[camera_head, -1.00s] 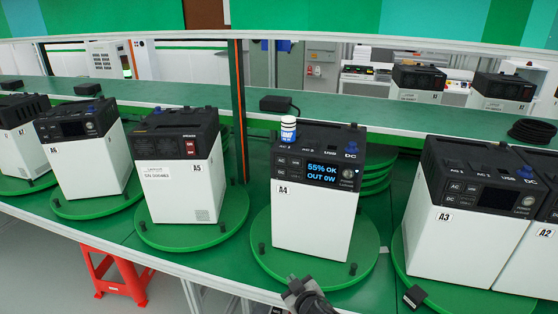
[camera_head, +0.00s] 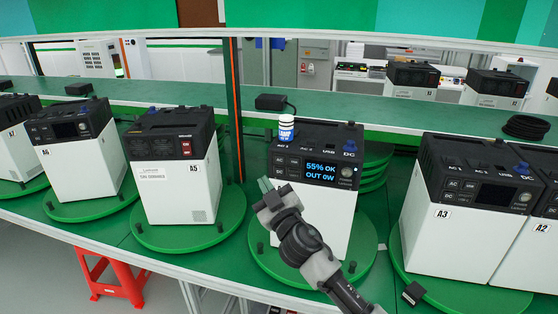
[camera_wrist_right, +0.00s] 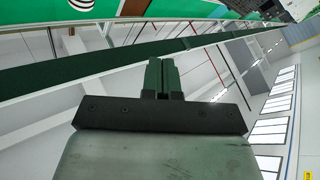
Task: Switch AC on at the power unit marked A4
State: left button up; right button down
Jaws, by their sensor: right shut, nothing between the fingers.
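The A4 power unit (camera_head: 337,215), a white box with a black top, stands on a green turntable disc (camera_head: 362,268). Its lit screen (camera_head: 321,172) reads "55% OK, OUT 0W". The AC button (camera_head: 279,161) is left of the screen, and a small light shows by the power knob (camera_head: 345,172). My right gripper (camera_head: 265,185) is in front of the unit's left side, its fingertips just below and left of the button panel, covering the A4 label. Its fingers (camera_wrist_right: 163,78) are shut and empty in the wrist view. I cannot tell whether they touch the unit. My left gripper is not visible.
A small white and blue bottle (camera_head: 286,130) stands on top of A4. Unit A5 (camera_head: 177,190) is to the left, unit A3 (camera_head: 437,235) to the right. A dark adapter (camera_head: 270,102) lies on the shelf behind. A red stool (camera_head: 110,272) stands below left.

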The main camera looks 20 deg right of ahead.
aim_at(280, 159)
jog(key=shift+w, duration=0.1)
jog(key=w+d+b, duration=0.3)
jog(key=w+d, duration=0.2)
jog(key=w, duration=0.2)
dwell(0.4)
jog(key=shift+w+f, duration=0.1)
dwell(1.9)
jog(key=shift+w+d, duration=0.2)
jog(key=shift+w, duration=0.1)
jog(key=shift+w+d+b, duration=0.2)
jog(key=shift+w+b, duration=0.05)
jog(key=shift+b, duration=0.05)
dwell(0.8)
jog(key=shift+s+a+p, duration=0.4)
jog(key=shift+s, duration=0.25)
